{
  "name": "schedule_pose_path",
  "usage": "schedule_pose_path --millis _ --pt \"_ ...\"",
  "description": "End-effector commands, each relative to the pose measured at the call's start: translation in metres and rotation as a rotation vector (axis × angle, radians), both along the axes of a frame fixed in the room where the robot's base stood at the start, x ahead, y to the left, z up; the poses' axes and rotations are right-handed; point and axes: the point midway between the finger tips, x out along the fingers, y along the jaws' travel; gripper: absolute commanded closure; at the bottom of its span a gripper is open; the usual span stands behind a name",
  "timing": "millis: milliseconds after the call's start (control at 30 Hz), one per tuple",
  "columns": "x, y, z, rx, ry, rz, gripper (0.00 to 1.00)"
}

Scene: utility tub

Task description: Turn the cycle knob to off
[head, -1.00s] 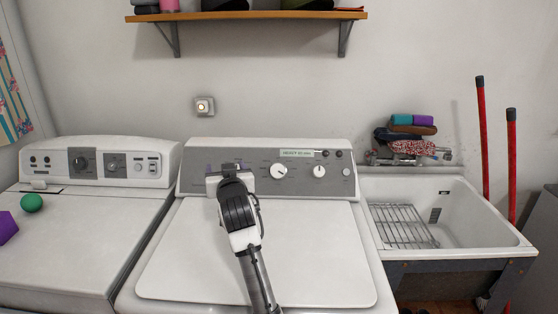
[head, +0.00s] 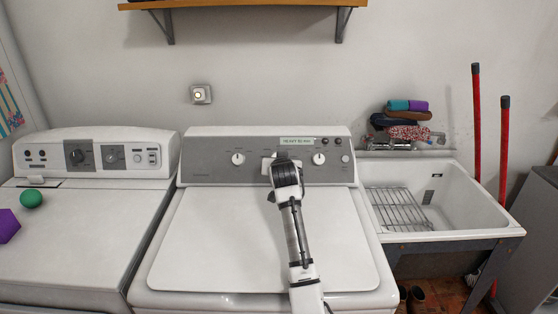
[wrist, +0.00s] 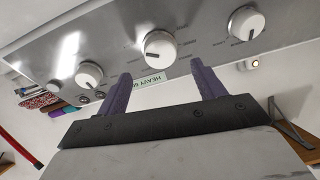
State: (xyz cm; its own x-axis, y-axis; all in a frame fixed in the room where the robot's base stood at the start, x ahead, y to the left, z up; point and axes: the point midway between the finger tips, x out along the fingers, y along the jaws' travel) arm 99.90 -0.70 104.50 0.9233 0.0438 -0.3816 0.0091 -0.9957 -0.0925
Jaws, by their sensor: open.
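The washer's grey control panel (head: 210,172) carries three large white knobs in a row. The left knob (head: 238,159) and right knob (head: 319,158) show clear in the head view. The middle knob (wrist: 158,48) shows in the wrist view and is mostly hidden behind my gripper in the head view. I cannot read which one is the cycle knob. My gripper (wrist: 161,68) is open, its two purple fingers pointing at the panel, with the middle knob seen between the tips. Contact is not visible. A "HEAVY" label (head: 297,141) sits above the knobs.
A dryer (head: 80,235) with a green ball (head: 31,198) and purple block (head: 8,226) stands left. A utility tub (head: 465,204) with a wire rack (head: 398,209) is at right. A shelf (head: 245,5) hangs above. The washer lid (head: 215,250) is clear except for my arm over it.

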Motion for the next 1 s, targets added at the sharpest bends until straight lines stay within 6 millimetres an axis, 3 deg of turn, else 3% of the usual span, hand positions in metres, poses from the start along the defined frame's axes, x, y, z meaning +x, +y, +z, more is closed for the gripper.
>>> schedule_pose_path --millis 200,400,867,1000 --pt "0.032 0.001 -0.013 -0.002 0.001 0.000 0.31" --pt "0.049 0.003 -0.020 -0.002 0.000 0.001 0.31" --pt "0.056 0.003 -0.023 -0.001 -0.001 0.000 0.31" --pt "0.056 0.003 -0.023 -0.001 0.000 0.000 0.50"
